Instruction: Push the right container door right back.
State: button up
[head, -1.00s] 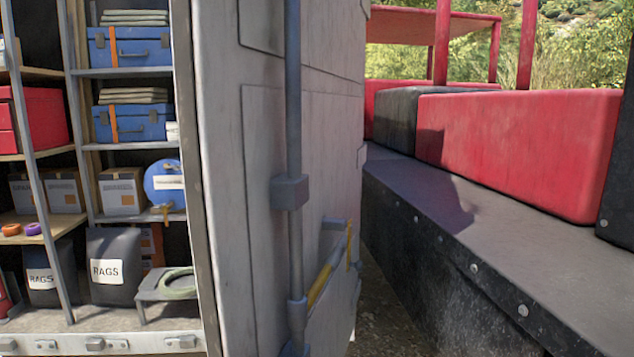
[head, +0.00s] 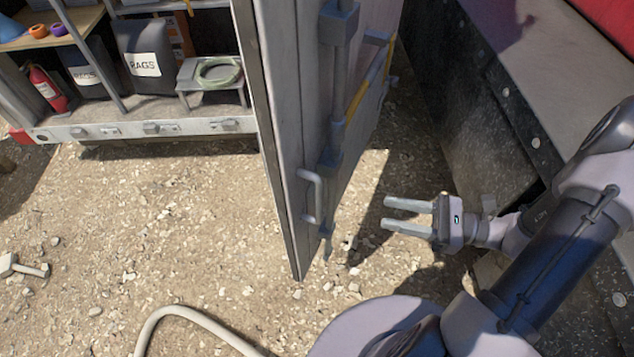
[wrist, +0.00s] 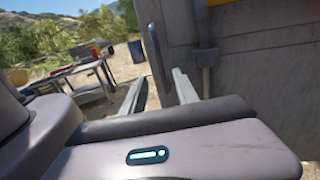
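The right container door (head: 350,105) stands swung open in the head view, its edge toward me. A grey handle (head: 312,195) is fixed low on its outer face, beside a vertical locking bar (head: 338,95). My gripper (head: 385,213) is open and empty, to the right of the door, with its fingers pointing left toward the handle and a gap between them. In the wrist view the fingers (wrist: 160,92) are spread, with the door (wrist: 250,50) at the right and its handle (wrist: 158,50) beyond them.
The container floor edge (head: 150,130) is at the left, with a rags bag (head: 145,60) and a fire extinguisher (head: 48,90) inside. A dark tank wall (head: 480,110) stands close on the right.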

aim_at(320, 200)
jog(key=b+x, duration=0.2)
jog(key=x, duration=1.4)
jog(key=shift+a, duration=0.15)
grip_shut()
dwell(0.4)
